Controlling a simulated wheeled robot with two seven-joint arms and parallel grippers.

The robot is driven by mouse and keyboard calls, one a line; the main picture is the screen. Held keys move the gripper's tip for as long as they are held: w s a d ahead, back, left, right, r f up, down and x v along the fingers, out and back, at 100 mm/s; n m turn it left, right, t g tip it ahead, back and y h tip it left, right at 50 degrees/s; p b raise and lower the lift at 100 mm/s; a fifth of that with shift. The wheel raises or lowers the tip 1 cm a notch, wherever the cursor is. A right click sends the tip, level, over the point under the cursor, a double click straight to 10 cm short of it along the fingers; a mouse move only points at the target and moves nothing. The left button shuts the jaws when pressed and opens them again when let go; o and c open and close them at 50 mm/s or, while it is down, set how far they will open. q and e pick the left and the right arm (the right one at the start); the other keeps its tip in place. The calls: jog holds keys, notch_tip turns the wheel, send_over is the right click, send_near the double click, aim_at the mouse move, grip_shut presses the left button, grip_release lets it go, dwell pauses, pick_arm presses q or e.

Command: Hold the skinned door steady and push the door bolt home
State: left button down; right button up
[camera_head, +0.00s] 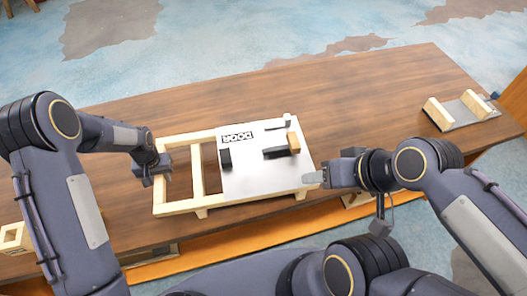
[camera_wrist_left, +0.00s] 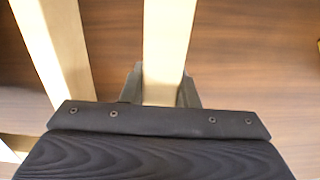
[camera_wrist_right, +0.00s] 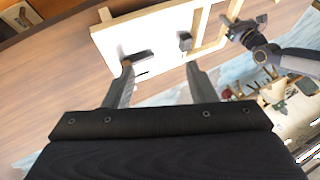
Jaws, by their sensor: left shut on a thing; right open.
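The skinned door (camera_head: 262,180) is a pale wooden frame with a white panel marked "DOOR" over its right part. It lies on the table with its left part open. My left gripper (camera_head: 152,172) is shut on the frame's left end rail, which also shows between the fingers in the left wrist view (camera_wrist_left: 167,50). The door bolt appears to be the dark bar with a tan end block (camera_head: 293,142) near the panel's right edge; a dark block sits beside it. My right gripper (camera_head: 318,179) is open and empty, just off the door's lower right corner. The door also shows in the right wrist view (camera_wrist_right: 160,38).
The brown wooden table (camera_head: 370,90) is clear behind the door. A grey plate with two wooden blocks (camera_head: 462,110) lies at the far right. A small wooden frame piece (camera_head: 14,238) is at the left edge. A black block (camera_head: 225,159) stands on the panel's left side.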

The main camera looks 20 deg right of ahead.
dwell(0.3)
jog(key=shift+w, duration=0.15)
jog(key=c, duration=0.4)
jog(key=shift+w+d+r+m, duration=0.25)
jog(key=shift+m, duration=0.15)
jog(key=shift+c, duration=1)
jog(key=w+d+m, duration=0.1)
jog(key=w+d+r+m+g, duration=0.1)
jog(key=w, duration=0.1)
jog(key=w+d+m+g, duration=0.1)
jog(key=w, duration=0.1)
jog(key=shift+r+m+y, duration=0.15)
jog(key=shift+m+y, duration=0.15)
jog(key=shift+y, duration=0.1)
grip_shut()
jog(key=w+d+f+m+g+y, duration=0.3)
jog(key=w+d+f+m+y, duration=0.1)
jog(key=w+d+f+m, duration=1.05)
jog(key=shift+n, duration=0.75)
jog(key=shift+w+a+r+x, duration=0.1)
jog(key=shift+a+r+x, duration=0.05)
jog(key=shift+x, duration=1.9)
jog(key=shift+w+a+r+x, duration=0.15)
jog(key=shift+x, duration=1.9)
jog(key=shift+w+a+r+x, duration=0.1)
jog(key=shift+a+r+x, duration=0.1)
jog(key=shift+x, duration=1.8)
